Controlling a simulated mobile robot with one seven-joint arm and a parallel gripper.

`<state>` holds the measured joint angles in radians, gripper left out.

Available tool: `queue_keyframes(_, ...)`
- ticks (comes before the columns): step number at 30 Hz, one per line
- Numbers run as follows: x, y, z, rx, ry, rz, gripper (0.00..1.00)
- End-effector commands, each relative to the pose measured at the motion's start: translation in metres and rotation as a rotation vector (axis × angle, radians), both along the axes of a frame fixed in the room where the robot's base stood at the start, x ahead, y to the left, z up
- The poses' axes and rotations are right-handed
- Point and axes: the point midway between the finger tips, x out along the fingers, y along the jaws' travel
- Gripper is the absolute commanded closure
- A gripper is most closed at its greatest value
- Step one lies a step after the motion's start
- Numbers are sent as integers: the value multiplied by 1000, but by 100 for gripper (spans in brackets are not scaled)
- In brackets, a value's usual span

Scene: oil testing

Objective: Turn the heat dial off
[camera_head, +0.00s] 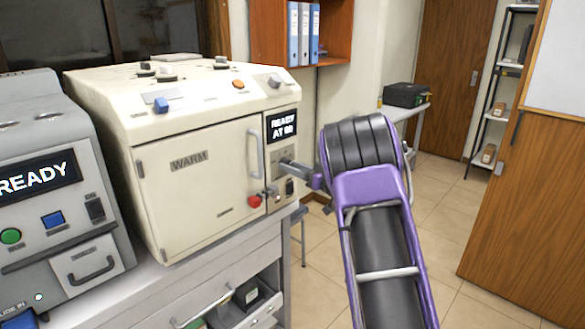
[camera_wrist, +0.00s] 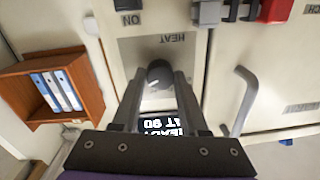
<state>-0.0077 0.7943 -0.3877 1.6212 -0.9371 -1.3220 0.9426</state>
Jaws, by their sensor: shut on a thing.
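The heat dial (camera_wrist: 157,71) is a small dark round knob with a pale mark, on a grey plate labelled HEAT in the wrist view, which shows the panel upside down. My gripper (camera_wrist: 160,84) has its two fingers on either side of the dial and is shut on it. In the head view my gripper (camera_head: 284,165) reaches the right-hand panel of the cream WARM oven (camera_head: 195,190) from the right and hides the dial. The oven's display (camera_head: 282,128) reads READY AT 90. An ON switch (camera_wrist: 127,10) is near the dial.
A red knob (camera_head: 255,201) and a vertical door handle (camera_head: 254,152) stick out close to my gripper. A grey machine (camera_head: 50,200) showing READY stands at the left. An open drawer (camera_head: 247,303) is below the oven. The floor at the right is clear.

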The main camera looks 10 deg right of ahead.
Motion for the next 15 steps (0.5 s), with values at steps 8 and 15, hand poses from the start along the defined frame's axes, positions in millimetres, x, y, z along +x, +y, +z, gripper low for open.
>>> queue_keyframes(8, 0, 0, 0, -3, -3, 1, 100)
queue_keyframes(15, 0, 0, -2, -55, -40, -1, 100)
